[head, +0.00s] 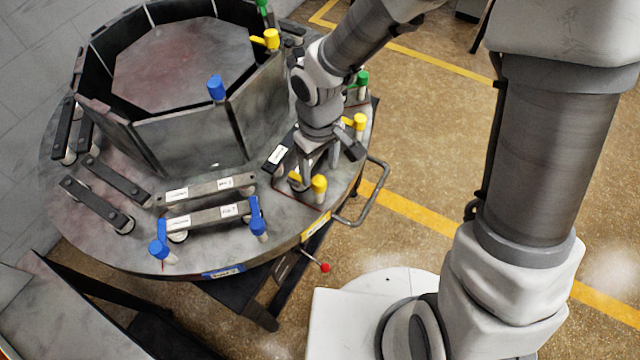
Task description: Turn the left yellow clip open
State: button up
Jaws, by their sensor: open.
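My gripper (318,165) points down over the front right of the round metal table (100,225), with its fingers apart. A yellow clip end (295,179) shows at the left finger, partly hidden by it. A yellow-capped post (319,186) stands just in front of the fingers; I cannot tell whether they touch it. Another yellow clip (358,122) is farther right, behind the gripper. The fingers and wrist hide part of the black bar between the clips.
Blue clips (162,250) and labelled grey bars (207,216) lie at the table's front left. A green clip (362,78) stands behind the arm. A metal handle loop (373,190) sticks out at the right edge. The floor to the right is clear.

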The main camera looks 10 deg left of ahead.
aim_at(319, 190)
notch_tip(319, 190, down, 9)
jog(key=shift+f+b, duration=0.1)
jog(key=shift+b, duration=0.8)
grip_shut()
dwell(0.8)
